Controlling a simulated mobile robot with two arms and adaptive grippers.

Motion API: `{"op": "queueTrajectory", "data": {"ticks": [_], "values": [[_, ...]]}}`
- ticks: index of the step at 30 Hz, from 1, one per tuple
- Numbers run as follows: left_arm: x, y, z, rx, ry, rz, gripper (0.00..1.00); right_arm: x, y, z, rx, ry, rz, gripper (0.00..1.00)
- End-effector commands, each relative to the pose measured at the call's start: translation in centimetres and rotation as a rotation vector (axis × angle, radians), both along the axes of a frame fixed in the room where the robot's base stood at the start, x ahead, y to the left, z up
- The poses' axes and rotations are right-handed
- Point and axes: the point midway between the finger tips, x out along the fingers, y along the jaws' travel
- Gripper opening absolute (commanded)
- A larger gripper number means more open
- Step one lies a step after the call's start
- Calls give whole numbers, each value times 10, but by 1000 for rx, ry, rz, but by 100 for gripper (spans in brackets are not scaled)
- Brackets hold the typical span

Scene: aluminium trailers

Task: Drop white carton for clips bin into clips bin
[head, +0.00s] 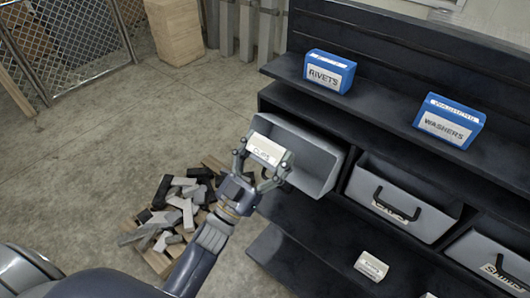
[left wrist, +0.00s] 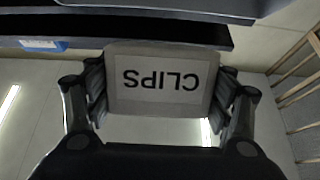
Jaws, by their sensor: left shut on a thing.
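A white carton (head: 266,149) marked CLIPS is held in my left gripper (head: 264,164), which is shut on it. In the left wrist view, the carton (left wrist: 160,80) sits between the fingers of the left gripper (left wrist: 160,95), its lettering upside down. In the head view, the carton appears in front of the left part of an open grey bin (head: 318,169) at the shelf's left end. I cannot tell how high it is over the bin. That bin's front label is hidden, so its name cannot be read. My right gripper is not in view.
Two more grey bins, one half-legible (head: 398,203) and one marked SHIMS (head: 497,255), stand right in the dark shelf. Blue RIVETS (head: 329,72) and WASHERS (head: 449,121) boxes stand above. Another white carton (head: 371,266) lies below. A pallet of metal offcuts (head: 180,205) is on the floor.

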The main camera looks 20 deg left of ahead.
Motion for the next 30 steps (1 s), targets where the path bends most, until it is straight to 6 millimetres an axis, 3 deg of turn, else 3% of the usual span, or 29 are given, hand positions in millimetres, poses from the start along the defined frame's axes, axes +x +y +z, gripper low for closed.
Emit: {"op": "queueTrajectory", "data": {"ticks": [30], "values": [[41,-14,-56,-1,-2,0,48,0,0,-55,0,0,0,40]]}}
